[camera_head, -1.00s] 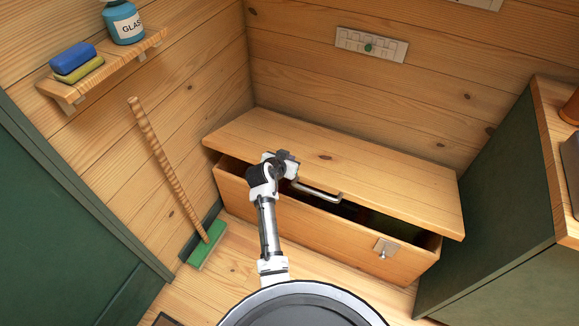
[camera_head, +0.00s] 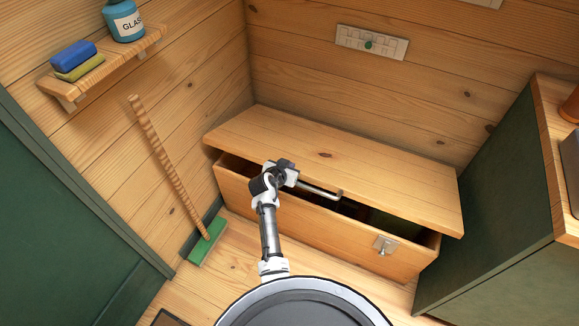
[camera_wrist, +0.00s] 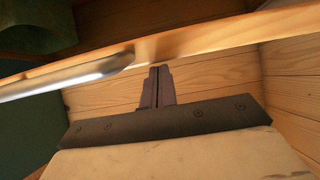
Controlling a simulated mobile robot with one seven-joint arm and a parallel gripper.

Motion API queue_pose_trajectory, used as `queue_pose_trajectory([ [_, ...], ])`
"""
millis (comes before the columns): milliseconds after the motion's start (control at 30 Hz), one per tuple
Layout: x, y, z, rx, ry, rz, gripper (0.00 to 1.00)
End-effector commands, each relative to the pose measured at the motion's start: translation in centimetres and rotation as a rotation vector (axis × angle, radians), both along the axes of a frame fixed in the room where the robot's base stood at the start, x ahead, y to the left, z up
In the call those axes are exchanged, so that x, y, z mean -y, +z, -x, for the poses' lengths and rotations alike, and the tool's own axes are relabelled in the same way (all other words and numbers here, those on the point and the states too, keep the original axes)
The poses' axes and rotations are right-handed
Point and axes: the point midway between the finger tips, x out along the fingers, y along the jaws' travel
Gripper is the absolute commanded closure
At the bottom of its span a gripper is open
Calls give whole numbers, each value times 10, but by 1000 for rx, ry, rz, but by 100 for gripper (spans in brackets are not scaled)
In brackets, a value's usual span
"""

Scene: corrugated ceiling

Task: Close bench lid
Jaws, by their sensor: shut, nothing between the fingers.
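The wooden bench (camera_head: 290,212) stands against the back wall. Its lid (camera_head: 330,160) is partly open, with a dark gap along the front above the box. A silver handle (camera_head: 318,190) is on the lid's front edge, and it also crosses the left of the wrist view (camera_wrist: 70,76). My gripper (camera_head: 292,174) is at the lid's front edge, by the left end of the handle. In the wrist view the fingers (camera_wrist: 160,70) are together and empty, just below the lid's edge in the picture. I cannot tell whether they touch the lid.
A metal latch plate (camera_head: 385,246) is on the bench front at right. A broom (camera_head: 170,170) leans on the left wall beside the bench. A green cabinet (camera_head: 490,200) stands close on the right. A shelf (camera_head: 110,68) holds a bottle and sponges.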

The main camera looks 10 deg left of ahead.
Motion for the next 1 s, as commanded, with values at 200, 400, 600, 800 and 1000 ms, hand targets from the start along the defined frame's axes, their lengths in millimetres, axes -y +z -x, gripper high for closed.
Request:
queue_pose_trajectory([
  [200, -2, -32, 7, 45, -1, 17, 100],
  [400, -4, -52, 14, 86, 0, 30, 100],
  [600, -7, -79, 20, 106, 1, 36, 100],
  [800, -8, -100, 25, 107, 1, 35, 100],
  [1000, -9, -104, 27, 108, 1, 34, 100],
])
